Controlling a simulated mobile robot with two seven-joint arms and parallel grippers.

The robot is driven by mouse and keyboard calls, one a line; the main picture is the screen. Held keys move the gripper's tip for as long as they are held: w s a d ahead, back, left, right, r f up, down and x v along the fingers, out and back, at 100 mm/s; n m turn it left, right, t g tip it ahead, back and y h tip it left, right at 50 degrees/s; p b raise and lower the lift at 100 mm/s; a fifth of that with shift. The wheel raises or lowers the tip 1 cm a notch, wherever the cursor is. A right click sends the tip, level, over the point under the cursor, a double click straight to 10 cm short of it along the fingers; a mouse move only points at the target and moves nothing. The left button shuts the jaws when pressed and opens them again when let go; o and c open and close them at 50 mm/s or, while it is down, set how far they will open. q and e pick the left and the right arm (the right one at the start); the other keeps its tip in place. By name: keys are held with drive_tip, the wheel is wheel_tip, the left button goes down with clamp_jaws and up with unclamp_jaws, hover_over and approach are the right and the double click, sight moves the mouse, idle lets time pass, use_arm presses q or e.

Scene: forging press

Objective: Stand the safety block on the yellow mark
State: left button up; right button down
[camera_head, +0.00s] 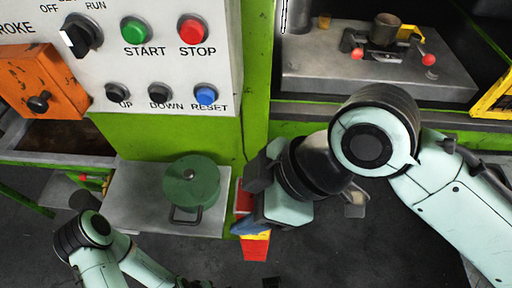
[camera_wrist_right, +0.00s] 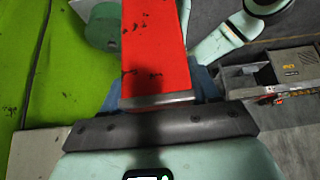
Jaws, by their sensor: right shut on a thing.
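The safety block is a long red bar. In the head view its red end (camera_head: 255,250) with a yellow band shows below my right gripper (camera_head: 252,226), and another red part shows just above the fingers. My right gripper is shut on it in front of the green press column. In the right wrist view the red block (camera_wrist_right: 153,50) runs away between the blue fingertips, with a grey metal edge near the palm. I cannot make out a yellow mark on a surface.
The press bed (camera_head: 300,78) carries a small cup (camera_head: 385,28) and a clamp with red knobs. A yellow frame (camera_head: 492,97) stands at the right edge. A green round canister (camera_head: 191,182) sits on a grey shelf (camera_head: 130,215) beside the block, below the control panel (camera_head: 150,50).

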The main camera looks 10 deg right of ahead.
drive_tip(key=w+d+p, duration=0.3)
drive_tip(key=w+d, duration=0.1)
drive_tip(key=w, duration=1.1)
use_arm(q)
drive_tip(key=r, duration=0.1)
drive_tip(key=w+r, duration=0.1)
drive_tip(key=shift+w+r+b, duration=0.15)
drive_tip(key=shift+r+b, duration=0.15)
drive_tip(key=shift+b, duration=0.1)
use_arm(e)
wheel_tip(320, 180, down, 6)
drive_tip(key=shift+f, duration=0.25)
drive_tip(key=shift+d, duration=0.1)
drive_tip(key=shift+f, duration=0.15)
drive_tip(key=c, duration=0.7)
unclamp_jaws()
drive_tip(key=shift+s+f, duration=0.1)
drive_tip(key=shift+f, duration=0.1)
use_arm(q)
drive_tip(key=shift+f, duration=0.2)
use_arm(e)
drive_tip(key=o, duration=0.4)
use_arm(q)
drive_tip(key=shift+r, duration=0.15)
use_arm(e)
drive_tip(key=shift+r, duration=0.1)
